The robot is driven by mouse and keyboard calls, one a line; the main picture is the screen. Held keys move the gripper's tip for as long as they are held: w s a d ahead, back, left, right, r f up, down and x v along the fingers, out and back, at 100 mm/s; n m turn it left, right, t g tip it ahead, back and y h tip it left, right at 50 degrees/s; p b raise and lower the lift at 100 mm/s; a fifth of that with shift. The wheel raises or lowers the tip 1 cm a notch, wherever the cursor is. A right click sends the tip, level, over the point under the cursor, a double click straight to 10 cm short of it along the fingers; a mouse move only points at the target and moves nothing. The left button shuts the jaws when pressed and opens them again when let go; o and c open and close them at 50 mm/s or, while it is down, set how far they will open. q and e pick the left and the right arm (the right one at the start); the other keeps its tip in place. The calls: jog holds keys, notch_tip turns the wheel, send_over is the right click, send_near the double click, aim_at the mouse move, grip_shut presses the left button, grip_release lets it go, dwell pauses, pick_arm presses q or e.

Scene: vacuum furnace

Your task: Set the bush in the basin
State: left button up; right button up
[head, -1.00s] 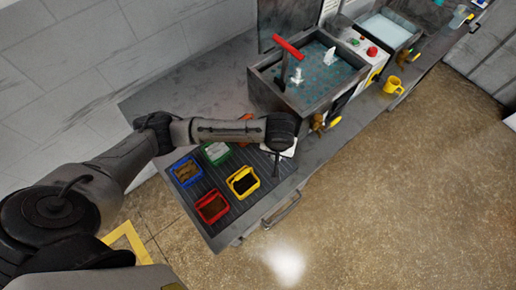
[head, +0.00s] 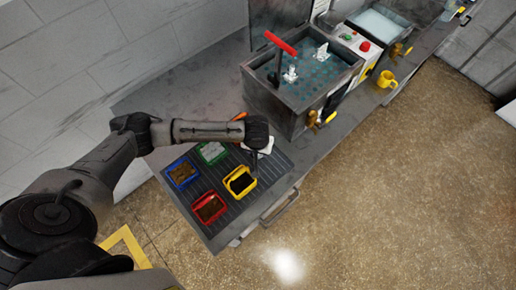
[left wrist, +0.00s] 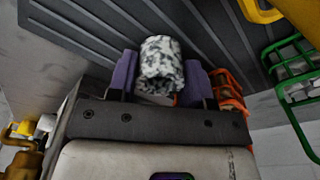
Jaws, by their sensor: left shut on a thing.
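The bush (left wrist: 161,62) is a short cylinder with black-and-white speckles. In the left wrist view it sits between the purple fingers of my left gripper (left wrist: 160,80), which is shut on it. In the head view my left gripper (head: 253,163) points down over the ribbed mat, close to the yellow bin; the bush is too small to make out there. Two open vessels stand along the bench: a grey tank (head: 290,107) with a teal perforated inside, and farther back a basin (head: 420,28) of pale liquid. My gripper is apart from both. My right gripper is out of view.
Blue (head: 183,172), green (head: 211,152), red (head: 208,208) and yellow (head: 240,181) bins stand on the ribbed mat. A red T-handle (head: 281,42) rises from the tank.

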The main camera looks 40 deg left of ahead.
pick_arm(q)
jog(key=shift+f, duration=0.1)
jog(key=o, duration=1.2)
notch_tip(320, 180, up, 11)
jog(key=s+p, duration=0.1)
jog(key=shift+d, duration=0.25)
jog(key=shift+o, duration=0.3)
jog(key=shift+s+r, duration=0.1)
jog(key=shift+r, duration=0.5)
